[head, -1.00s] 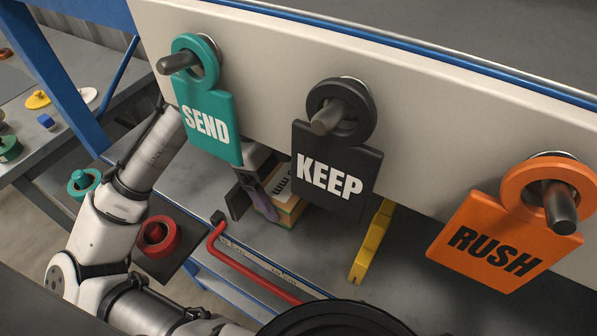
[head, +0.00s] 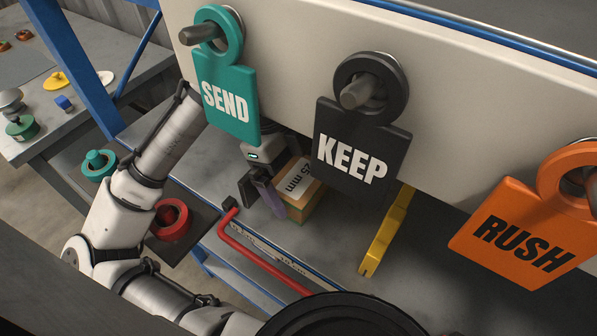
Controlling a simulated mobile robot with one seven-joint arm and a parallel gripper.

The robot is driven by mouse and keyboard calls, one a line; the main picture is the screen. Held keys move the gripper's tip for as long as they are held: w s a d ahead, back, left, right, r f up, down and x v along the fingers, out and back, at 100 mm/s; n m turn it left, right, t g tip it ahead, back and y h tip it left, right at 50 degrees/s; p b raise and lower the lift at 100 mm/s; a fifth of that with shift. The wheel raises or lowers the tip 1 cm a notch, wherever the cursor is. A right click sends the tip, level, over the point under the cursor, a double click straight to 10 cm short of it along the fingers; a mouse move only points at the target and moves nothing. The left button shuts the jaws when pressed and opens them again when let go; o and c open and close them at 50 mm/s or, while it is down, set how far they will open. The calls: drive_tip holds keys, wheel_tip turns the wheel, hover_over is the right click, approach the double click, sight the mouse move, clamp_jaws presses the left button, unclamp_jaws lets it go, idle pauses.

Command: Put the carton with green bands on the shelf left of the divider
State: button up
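The carton with green bands (head: 301,186) stands on the grey shelf (head: 335,236), behind and below the hanging tags. Its pale top carries "mm" lettering, and a green band shows low on its side. The black KEEP tag covers part of its right side. The yellow divider (head: 386,234) lies to its right, with bare shelf between them. My gripper (head: 262,202) is just left of the carton, with one dark finger and one purple-padded finger spread apart. The carton is not between them, and the gripper looks empty. The SEND tag hides part of my wrist.
The teal SEND tag (head: 226,95), black KEEP tag (head: 352,158) and orange RUSH tag (head: 513,236) hang from pegs in front of the shelf. A red bent bar (head: 255,255) runs along its front edge. A blue post (head: 82,70) stands left.

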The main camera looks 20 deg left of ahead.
sight(288, 171)
drive_tip(key=shift+r+p, duration=0.3)
drive_tip(key=shift+r, duration=0.1)
drive_tip(key=v, duration=0.5)
drive_tip(key=shift+w+r, duration=0.1)
drive_tip(key=shift+r, duration=0.15)
drive_tip(key=w+a+b, duration=0.1)
drive_tip(key=w+a, duration=0.1)
drive_tip(key=a, duration=0.9)
drive_tip(key=shift+a+b, duration=0.35)
drive_tip(key=shift+b, duration=0.05)
drive_tip(key=shift+w, duration=0.1)
